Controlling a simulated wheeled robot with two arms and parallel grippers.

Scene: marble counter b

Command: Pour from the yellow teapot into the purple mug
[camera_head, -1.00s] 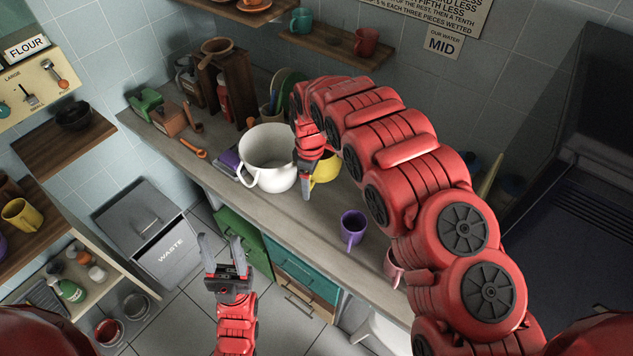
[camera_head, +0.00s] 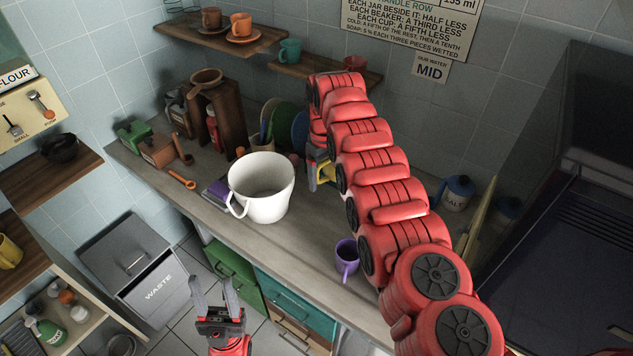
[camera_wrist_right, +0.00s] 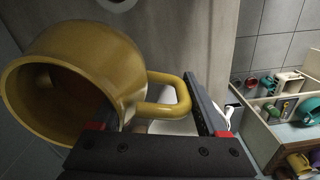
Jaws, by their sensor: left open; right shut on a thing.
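A yellow vessel, by its colour the teapot (camera_wrist_right: 95,65), fills the left of the right wrist view. Its wide mouth and loop handle show, but no spout. My right gripper (camera_wrist_right: 168,108) is shut on the handle. The purple mug (camera_head: 346,260) stands upright near the counter's front edge, apart from both grippers. My left gripper (camera_head: 214,298) is open and empty in front of the counter.
A large white pot (camera_head: 262,205) stands left of the right gripper. A shelf with cups (camera_head: 290,52) hangs above. The counter between pot and purple mug is clear.

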